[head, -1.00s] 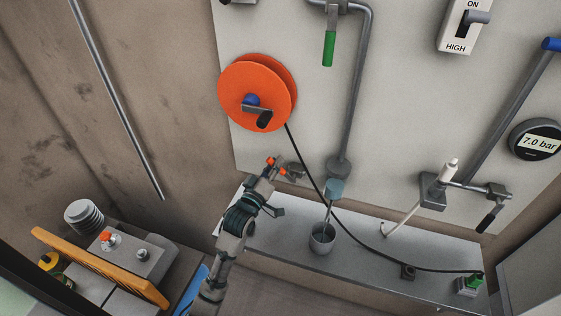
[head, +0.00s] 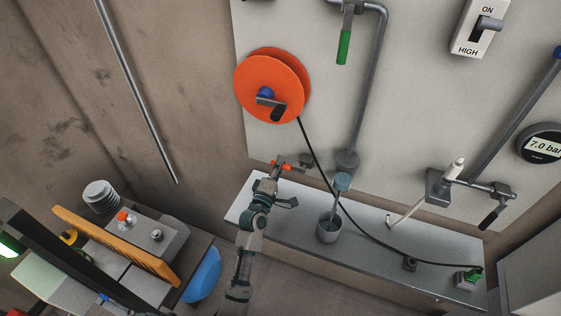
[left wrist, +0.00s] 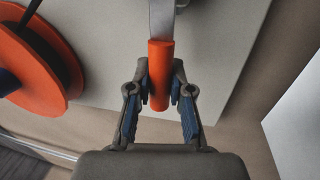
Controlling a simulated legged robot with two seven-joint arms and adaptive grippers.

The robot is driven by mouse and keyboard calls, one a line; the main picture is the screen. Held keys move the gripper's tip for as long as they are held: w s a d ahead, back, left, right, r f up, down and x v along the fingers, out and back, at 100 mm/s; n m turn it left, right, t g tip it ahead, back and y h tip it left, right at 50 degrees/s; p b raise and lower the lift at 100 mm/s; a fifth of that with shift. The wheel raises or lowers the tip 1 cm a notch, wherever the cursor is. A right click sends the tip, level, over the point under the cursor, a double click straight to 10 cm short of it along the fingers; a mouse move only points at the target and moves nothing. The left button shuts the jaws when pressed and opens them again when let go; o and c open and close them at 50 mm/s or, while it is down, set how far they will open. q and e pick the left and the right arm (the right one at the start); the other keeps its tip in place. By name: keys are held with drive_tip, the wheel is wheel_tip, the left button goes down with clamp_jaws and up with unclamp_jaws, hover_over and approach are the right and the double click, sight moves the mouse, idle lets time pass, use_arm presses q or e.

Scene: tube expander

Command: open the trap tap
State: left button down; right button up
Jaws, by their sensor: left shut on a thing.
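The tap (head: 306,160) is a small grey valve at the panel's lower edge, left of the grey pipe's end. Its lever has an orange grip (head: 287,167) that points left in the head view. In the left wrist view the orange grip (left wrist: 160,62) runs down from a flat metal lever (left wrist: 162,18) and lies between my fingers. My left gripper (head: 279,167) is shut on this grip. In the left wrist view its fingers (left wrist: 160,88) close on both sides of the grip's lower part. My right gripper is in neither view.
An orange hose reel (head: 270,85) hangs above the tap, and its dark hose runs down to the right. A grey cup (head: 329,230) stands on the shelf (head: 375,262) under the pipe end. A green-handled valve (head: 343,48) is higher up.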

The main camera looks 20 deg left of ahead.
use_arm(q)
drive_tip(key=shift+f+n, duration=0.3)
drive_tip(key=shift+f, duration=0.25)
drive_tip(key=c, duration=1)
unclamp_jaws()
drive_tip(key=shift+c, duration=0.2)
drive_tip(key=shift+r, duration=0.15)
drive_tip(key=shift+s+a, duration=0.1)
drive_tip(key=shift+s, duration=0.05)
drive_tip(key=s+f, duration=0.2)
drive_tip(key=s, duration=0.9)
drive_tip(key=shift+s+a+f, duration=0.15)
drive_tip(key=shift+s, duration=0.1)
